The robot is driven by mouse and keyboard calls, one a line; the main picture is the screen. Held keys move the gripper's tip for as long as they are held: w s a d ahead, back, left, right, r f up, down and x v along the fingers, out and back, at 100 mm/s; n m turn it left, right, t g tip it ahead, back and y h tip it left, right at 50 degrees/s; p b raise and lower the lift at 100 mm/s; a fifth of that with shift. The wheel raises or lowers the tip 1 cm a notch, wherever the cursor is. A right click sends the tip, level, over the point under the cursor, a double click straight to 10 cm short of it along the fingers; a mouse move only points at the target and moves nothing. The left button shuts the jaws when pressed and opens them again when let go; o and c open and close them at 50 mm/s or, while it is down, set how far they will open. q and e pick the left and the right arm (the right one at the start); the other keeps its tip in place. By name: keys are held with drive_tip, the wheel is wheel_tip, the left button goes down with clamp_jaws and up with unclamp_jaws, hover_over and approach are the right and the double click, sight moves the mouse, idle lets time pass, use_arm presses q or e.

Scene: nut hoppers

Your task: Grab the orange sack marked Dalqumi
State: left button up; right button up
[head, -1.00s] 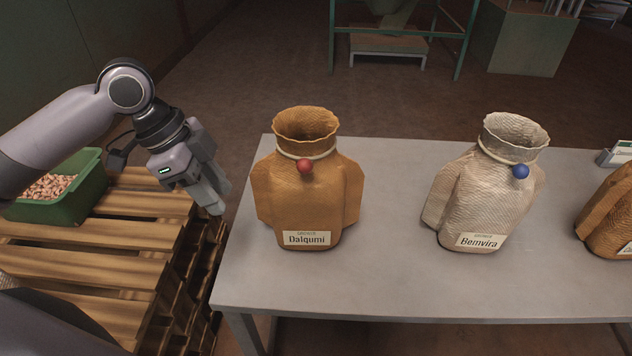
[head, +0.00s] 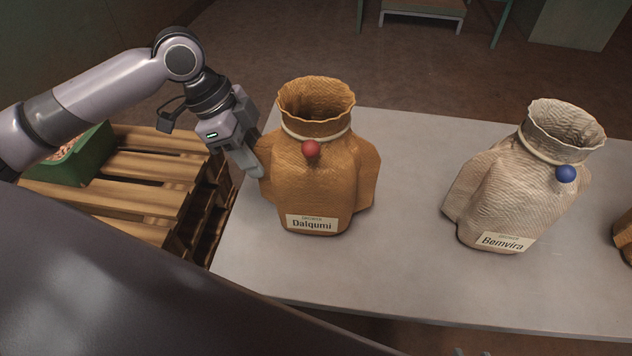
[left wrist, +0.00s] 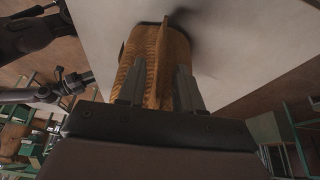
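The orange-brown sack marked Dalqumi (head: 325,185) stands upright on the grey table, with an open top, a pale tie and a red ball at its neck. My left gripper (head: 258,172) is at its left side, by the side flap. In the left wrist view the sack (left wrist: 152,60) fills the space ahead of and between the two parted fingers (left wrist: 160,88). The gripper looks open; whether the fingers touch the cloth cannot be told. Small grey tips at the head view's bottom edge may be my right gripper (head: 472,352); its state is unclear.
A cream sack marked Bemvira (head: 515,190) with a blue ball stands to the right. Another brown sack (head: 624,238) is cut off at the right edge. A green bin (head: 85,158) sits on wooden pallets (head: 150,195) at left. The table (head: 405,190) is bare between the first two sacks.

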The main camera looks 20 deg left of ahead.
use_arm(q)
drive_tip(key=shift+d+f, duration=0.1)
drive_tip(key=shift+f, duration=0.15)
drive_tip(key=shift+w, duration=0.1)
clamp_jaws()
drive_tip(key=shift+r, duration=0.15)
